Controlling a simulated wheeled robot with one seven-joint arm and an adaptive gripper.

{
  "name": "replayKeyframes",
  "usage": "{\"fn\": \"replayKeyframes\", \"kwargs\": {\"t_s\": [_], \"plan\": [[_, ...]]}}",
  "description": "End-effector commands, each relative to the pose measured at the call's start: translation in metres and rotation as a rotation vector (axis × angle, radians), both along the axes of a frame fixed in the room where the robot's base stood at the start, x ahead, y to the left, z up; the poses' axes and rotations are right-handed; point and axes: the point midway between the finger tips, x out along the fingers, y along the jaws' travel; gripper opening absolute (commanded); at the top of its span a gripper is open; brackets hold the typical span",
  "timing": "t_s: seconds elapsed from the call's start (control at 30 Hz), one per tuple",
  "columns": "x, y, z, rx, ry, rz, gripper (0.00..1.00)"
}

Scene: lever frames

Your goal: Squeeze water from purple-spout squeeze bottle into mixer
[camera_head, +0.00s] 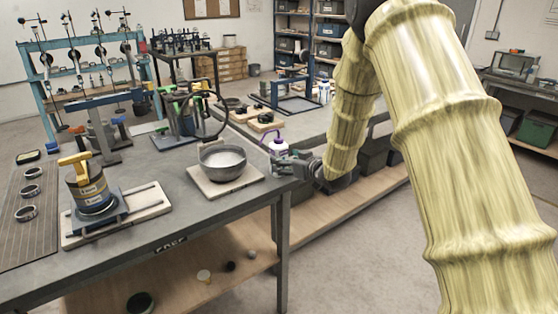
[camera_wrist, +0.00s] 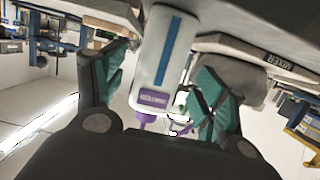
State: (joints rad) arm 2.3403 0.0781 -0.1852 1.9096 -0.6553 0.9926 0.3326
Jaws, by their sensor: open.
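The white squeeze bottle (camera_head: 278,146) with a purple spout stands at the far right edge of the grey table in the head view. In the wrist view, which looks upside down, the bottle (camera_wrist: 165,55) has a blue stripe and a purple label, and it lies between my fingers. My gripper (camera_head: 291,161) is open around or just in front of the bottle; its fingers (camera_wrist: 160,85) show gaps on both sides. The mixer, a grey bowl (camera_head: 222,172) with pale contents, sits on a wooden board left of my gripper. A board edge marked MIXER (camera_wrist: 281,58) shows in the wrist view.
A yellow-handled canister (camera_head: 88,188) stands on a board at the near left. A stand with green and orange parts (camera_head: 181,118) is behind the bowl. Metal rings (camera_head: 27,213) lie on a slatted mat at far left. The floor right of the table is clear.

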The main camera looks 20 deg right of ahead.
Motion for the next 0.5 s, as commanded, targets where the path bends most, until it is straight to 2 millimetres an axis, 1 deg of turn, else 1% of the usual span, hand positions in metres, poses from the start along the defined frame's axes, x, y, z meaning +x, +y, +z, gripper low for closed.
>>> {"fn": "replayKeyframes", "kwargs": {"t_s": [0.3, 0.5], "plan": [[0.026, 0.009, -0.008, 0.001, -0.001, 0.0, 0.71], [0.038, 0.013, -0.011, 0.001, 0.0, -0.001, 0.71]]}}
